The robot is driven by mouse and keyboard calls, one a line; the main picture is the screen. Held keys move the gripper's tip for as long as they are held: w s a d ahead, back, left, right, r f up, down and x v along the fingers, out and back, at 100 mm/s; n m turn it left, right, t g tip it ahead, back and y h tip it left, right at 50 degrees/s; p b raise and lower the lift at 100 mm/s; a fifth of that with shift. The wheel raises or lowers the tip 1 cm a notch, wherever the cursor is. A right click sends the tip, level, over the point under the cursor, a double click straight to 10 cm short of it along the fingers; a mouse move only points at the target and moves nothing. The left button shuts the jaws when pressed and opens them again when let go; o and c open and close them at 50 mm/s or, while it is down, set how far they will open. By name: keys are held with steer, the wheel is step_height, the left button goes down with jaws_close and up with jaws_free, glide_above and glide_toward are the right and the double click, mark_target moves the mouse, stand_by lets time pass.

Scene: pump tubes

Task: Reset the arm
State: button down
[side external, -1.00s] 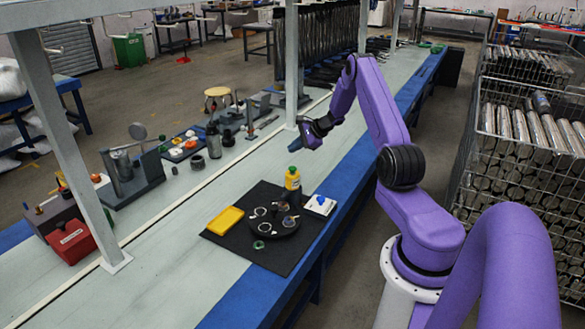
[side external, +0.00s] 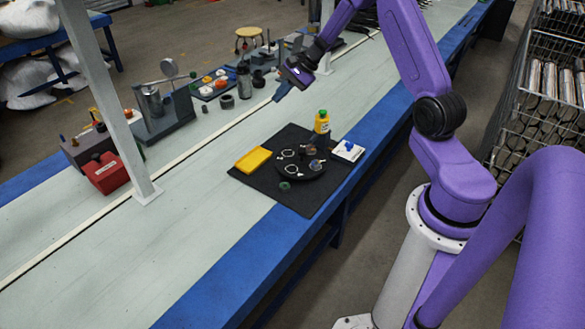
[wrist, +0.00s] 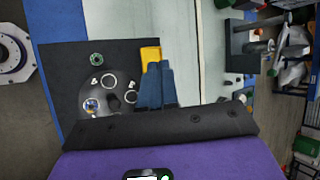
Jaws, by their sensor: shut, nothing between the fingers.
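My gripper (side external: 280,97) hangs in the air above the bench, up and left of the black mat (side external: 255,190), touching nothing. In the wrist view its blue fingers (wrist: 157,80) are together and hold nothing. On the mat lies a round black tray (side external: 298,170) with rings and small parts, also seen in the wrist view (wrist: 120,87). A yellow tray (side external: 253,160) lies at the mat's left; it is partly behind my fingers in the wrist view (wrist: 150,56). A yellow bottle with a green cap (side external: 321,123) stands at the mat's back.
A white card with a blue item (side external: 349,151) lies by the mat's right edge. A metal post (side external: 108,90) and a red box (side external: 106,172) stand at left. Tools and a grey fixture (side external: 160,110) line the far side. The front bench is bare.

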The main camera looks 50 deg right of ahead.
steer(key=s+a+r+n+g, duration=0.35)
steer(key=s+a+n, duration=0.3)
steer(key=a, duration=0.45)
steer(key=s+a+r+n+g, duration=0.2)
steer(key=s+a+r+n, duration=0.2)
steer(key=s+a+n, duration=0.55)
steer(key=s+a+r+n+h, duration=0.1)
steer(key=s+n+h, duration=0.1)
steer(key=s+n, duration=0.4)
steer(key=s+a+r+n+h, duration=0.1)
steer(key=s+n+h, duration=0.2)
steer(key=s, duration=1.3)
steer(key=n, duration=0.3)
steer(key=shift+s+a+r, duration=0.2)
steer(key=shift+a+r, duration=0.15)
